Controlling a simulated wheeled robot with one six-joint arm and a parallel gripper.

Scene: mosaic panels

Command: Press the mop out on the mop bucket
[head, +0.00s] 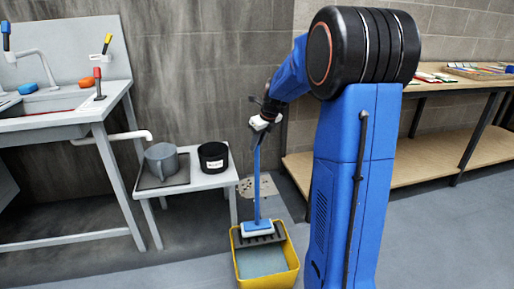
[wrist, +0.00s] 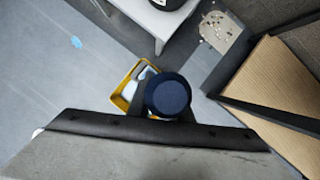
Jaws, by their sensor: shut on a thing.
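The mop (head: 257,185) has a blue upright handle and a flat blue and white head. Its head (head: 257,228) is at the dark wringer grate of the yellow mop bucket (head: 291,272); I cannot tell whether it presses on the grate. The bucket holds greyish water. My gripper (head: 262,123) is shut on the top of the mop handle, above the bucket. In the wrist view, the round dark blue handle end (wrist: 168,96) hides much of the bucket (wrist: 126,92), and part of the white mop head shows beside it.
A low white table (head: 205,180) with a grey pot (head: 161,160) and a black pot (head: 213,157) stands just left of the bucket. A sink bench (head: 60,125) is farther left. A wooden workbench (head: 440,160) stands right. Scattered bits lie on a beige patch (head: 258,187) behind the bucket.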

